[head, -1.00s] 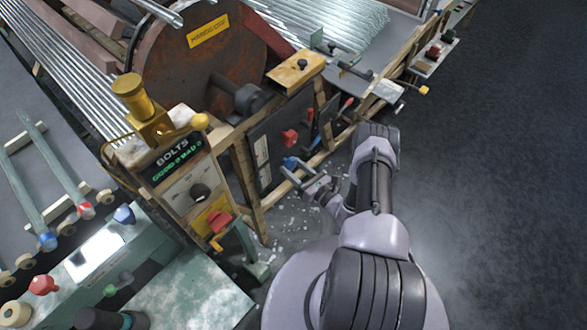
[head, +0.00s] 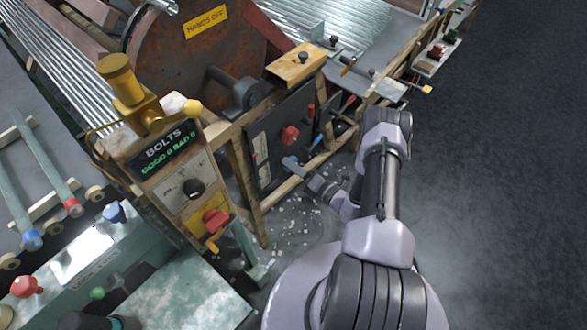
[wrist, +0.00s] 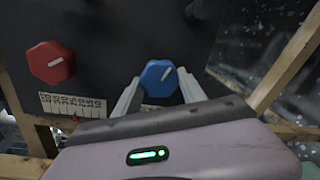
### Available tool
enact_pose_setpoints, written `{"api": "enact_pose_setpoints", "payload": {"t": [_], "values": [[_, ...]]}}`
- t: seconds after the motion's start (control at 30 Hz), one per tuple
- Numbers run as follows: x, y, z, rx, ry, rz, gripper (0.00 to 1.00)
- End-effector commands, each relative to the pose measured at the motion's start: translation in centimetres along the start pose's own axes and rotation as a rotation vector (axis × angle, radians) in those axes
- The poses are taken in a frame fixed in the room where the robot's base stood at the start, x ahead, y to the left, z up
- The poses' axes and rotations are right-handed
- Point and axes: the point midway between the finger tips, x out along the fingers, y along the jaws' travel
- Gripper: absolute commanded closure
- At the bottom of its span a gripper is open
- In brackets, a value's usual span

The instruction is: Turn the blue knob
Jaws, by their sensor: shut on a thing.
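The blue knob (wrist: 158,78) is a faceted knob with a pale pointer line, on a dark upright panel. In the wrist view the pointer slants up to the right. My gripper (wrist: 160,88) has one finger on each side of the knob and is shut on it. In the head view my gripper (head: 306,174) reaches the panel (head: 275,150) from the right. There the knob (head: 291,163) is small and partly hidden.
A red knob (wrist: 51,63) sits left of the blue one, above a paper scale (wrist: 72,104). A wooden post (wrist: 288,65) stands on the right. The bolts counter box (head: 172,165) stands left of the panel. Open dark floor (head: 500,170) lies right of my arm.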

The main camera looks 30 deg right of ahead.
Motion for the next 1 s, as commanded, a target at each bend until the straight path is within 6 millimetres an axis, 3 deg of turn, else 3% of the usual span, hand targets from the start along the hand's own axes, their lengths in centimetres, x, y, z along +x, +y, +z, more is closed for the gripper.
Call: {"api": "enact_pose_setpoints", "payload": {"t": [0.5, 1.0], "values": [[-0.09, -0.06, -0.08, 0.451, 0.041, -0.007, 0.92], [-0.10, 0.05, 0.01, 0.665, 0.060, -0.008, 0.92]]}}
